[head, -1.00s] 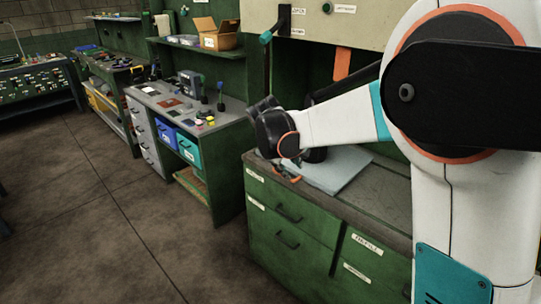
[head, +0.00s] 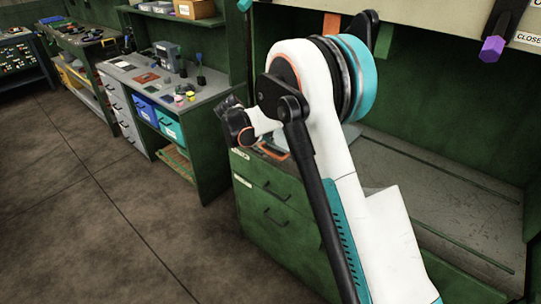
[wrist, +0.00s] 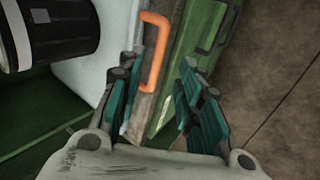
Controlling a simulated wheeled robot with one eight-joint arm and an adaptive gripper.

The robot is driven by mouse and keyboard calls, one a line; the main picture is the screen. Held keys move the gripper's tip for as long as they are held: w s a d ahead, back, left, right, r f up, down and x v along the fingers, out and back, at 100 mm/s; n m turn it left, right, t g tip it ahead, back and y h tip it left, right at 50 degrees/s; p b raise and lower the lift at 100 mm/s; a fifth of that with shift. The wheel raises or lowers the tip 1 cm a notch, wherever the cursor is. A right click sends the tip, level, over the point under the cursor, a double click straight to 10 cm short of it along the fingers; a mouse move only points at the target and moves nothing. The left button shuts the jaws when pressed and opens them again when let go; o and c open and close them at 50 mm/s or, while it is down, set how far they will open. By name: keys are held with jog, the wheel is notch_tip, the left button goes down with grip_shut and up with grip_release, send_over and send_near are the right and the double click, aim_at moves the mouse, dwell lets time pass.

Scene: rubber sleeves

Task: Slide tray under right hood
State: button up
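The tray (wrist: 88,72) is a pale slab with an orange handle (wrist: 154,50) at its front edge in the wrist view. In the head view my arm hides most of it. My gripper (wrist: 158,68) is open, its teal fingers on either side of the handle in the picture; I cannot tell whether they touch it. In the head view my gripper (head: 237,122) is at the left front of the green counter. The right hood (head: 425,12) is at the upper right, with a purple handle (head: 492,48) and a partly cut label reading "CLOSE".
The grey counter top (head: 450,190) at the right is bare, with long lines along it. A workbench (head: 190,100) with small items and blue and teal bins stands at the left. The floor (head: 110,220) is clear.

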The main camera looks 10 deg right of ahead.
aim_at(273, 155)
jog(key=b+x, duration=0.1)
jog(key=x, duration=0.6)
jog(key=shift+d+f+b, duration=0.1)
jog(key=shift+f+b, duration=0.1)
jog(key=shift+b, duration=0.2)
grip_shut()
